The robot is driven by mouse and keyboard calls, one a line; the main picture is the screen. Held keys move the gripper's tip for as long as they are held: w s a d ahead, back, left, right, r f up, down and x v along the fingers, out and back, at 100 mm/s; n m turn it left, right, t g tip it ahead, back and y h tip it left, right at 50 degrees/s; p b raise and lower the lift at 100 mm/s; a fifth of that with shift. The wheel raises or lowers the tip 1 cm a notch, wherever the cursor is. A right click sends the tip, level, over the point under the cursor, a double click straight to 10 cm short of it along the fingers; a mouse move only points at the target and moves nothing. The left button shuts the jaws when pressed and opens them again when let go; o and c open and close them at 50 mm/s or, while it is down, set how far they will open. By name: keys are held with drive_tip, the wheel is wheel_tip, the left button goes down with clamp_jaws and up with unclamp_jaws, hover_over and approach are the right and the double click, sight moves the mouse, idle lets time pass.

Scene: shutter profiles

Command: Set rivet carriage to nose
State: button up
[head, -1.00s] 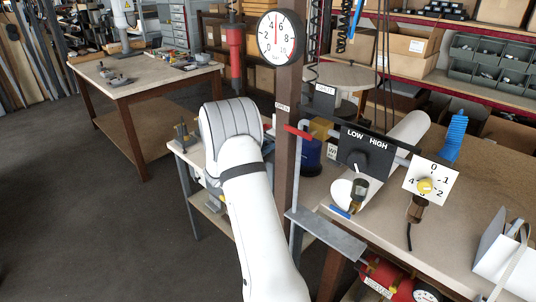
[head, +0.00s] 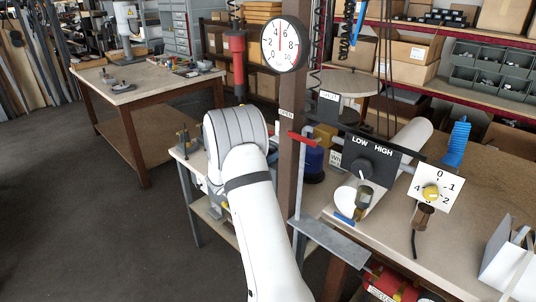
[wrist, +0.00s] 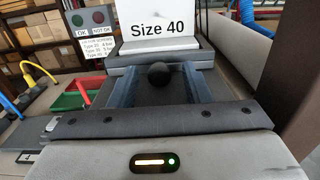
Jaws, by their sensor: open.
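In the wrist view, a black ball knob (wrist: 159,74) stands in front of a grey block (wrist: 160,57) below a white "Size 40" sign (wrist: 158,30). My gripper (wrist: 161,86) is open, with one blue-grey finger left of the knob and one right of it. The knob shows between the fingers; I cannot tell whether they touch it. The part under the knob is hidden, and I cannot tell for certain that it is the rivet carriage. No nose marking is readable. In the head view, my arm hides the gripper and the knob.
An OK / NOT OK panel (wrist: 93,20) and red and green bins (wrist: 70,100) are left in the wrist view. In the head view, a brown post (head: 292,150) with a gauge (head: 285,43) stands right of my arm, beside a LOW/HIGH panel (head: 367,160). Floor is clear at left.

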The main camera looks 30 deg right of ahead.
drive_tip(key=b+v, duration=0.1)
drive_tip(key=v, duration=0.6)
drive_tip(key=shift+d, duration=0.1)
drive_tip(key=s+a+r+m+g+y, duration=0.25)
drive_tip(key=s+m, duration=0.25)
drive_tip(key=s, duration=0.3)
drive_tip(key=s+a+r+m+g+y, duration=0.25)
drive_tip(key=s+m+y, duration=0.2)
drive_tip(key=s, duration=0.35)
drive_tip(key=s+a+m+t+y, duration=0.4)
drive_tip(key=s+a+m+y, duration=0.6)
drive_tip(key=s+a, duration=0.6)
drive_tip(key=a+m, duration=0.1)
drive_tip(key=a, duration=0.2)
drive_tip(key=shift+s+a+f+y, duration=0.2)
drive_tip(key=shift+a+f+y, duration=0.1)
drive_tip(key=shift+a+f, duration=0.1)
